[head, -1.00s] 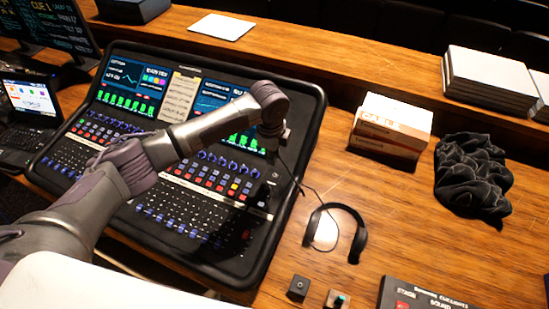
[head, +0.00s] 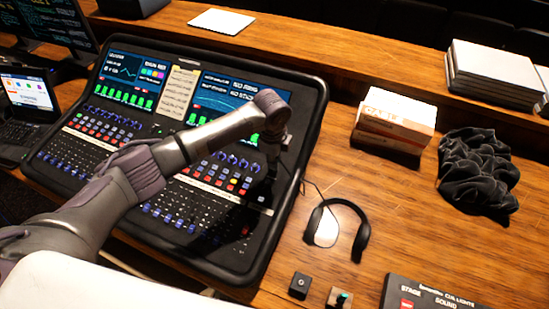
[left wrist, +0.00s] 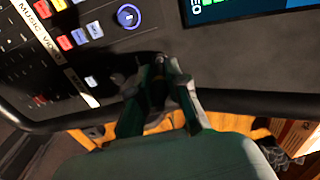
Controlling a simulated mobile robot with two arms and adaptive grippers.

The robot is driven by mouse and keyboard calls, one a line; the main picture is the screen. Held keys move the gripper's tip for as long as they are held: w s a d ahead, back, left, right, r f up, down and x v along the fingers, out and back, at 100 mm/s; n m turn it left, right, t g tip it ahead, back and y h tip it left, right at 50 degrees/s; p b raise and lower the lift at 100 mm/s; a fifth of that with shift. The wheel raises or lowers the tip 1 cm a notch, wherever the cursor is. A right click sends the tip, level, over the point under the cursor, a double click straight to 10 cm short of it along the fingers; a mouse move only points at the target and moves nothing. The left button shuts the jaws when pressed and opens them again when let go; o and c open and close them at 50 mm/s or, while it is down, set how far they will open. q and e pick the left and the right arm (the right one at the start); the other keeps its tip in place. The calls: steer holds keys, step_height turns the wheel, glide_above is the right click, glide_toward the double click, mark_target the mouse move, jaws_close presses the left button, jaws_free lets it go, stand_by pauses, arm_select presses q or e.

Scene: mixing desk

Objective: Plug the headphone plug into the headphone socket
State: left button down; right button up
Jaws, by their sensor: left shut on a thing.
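My left gripper (head: 271,178) points down over the right edge area of the mixing desk (head: 296,160). In the left wrist view its fingers (left wrist: 161,84) are closed around a small dark piece between them. This appears to be the headphone plug, mostly hidden by the fingers. The black headphones (head: 360,240) lie on the wood to the right of the desk. Their thin cable (head: 314,187) runs up and left toward the gripper. The headphone socket cannot be made out. Whether the plug touches the panel cannot be told. My right gripper is not in view.
A cable box (head: 395,122), a dark cloth (head: 476,172) and a stack of white-edged books (head: 492,75) lie to the right. A small black box (head: 299,285) and a labelled switch panel (head: 432,293) sit at the front.

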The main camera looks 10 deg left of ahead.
arm_select(q)
steer(key=shift+f, duration=0.65)
steer(key=shift+w, duration=0.1)
steer(key=shift+p, duration=0.6)
stand_by(1.6)
steer(key=shift+f+b, duration=0.5)
steer(key=shift+f, duration=0.1)
stand_by(0.4)
steer(key=c, duration=1.1)
jaws_free()
steer(key=shift+o, duration=0.2)
step_height(320, 180, up, 12)
steer(key=s, duration=0.1)
steer(key=shift+s+a, duration=0.1)
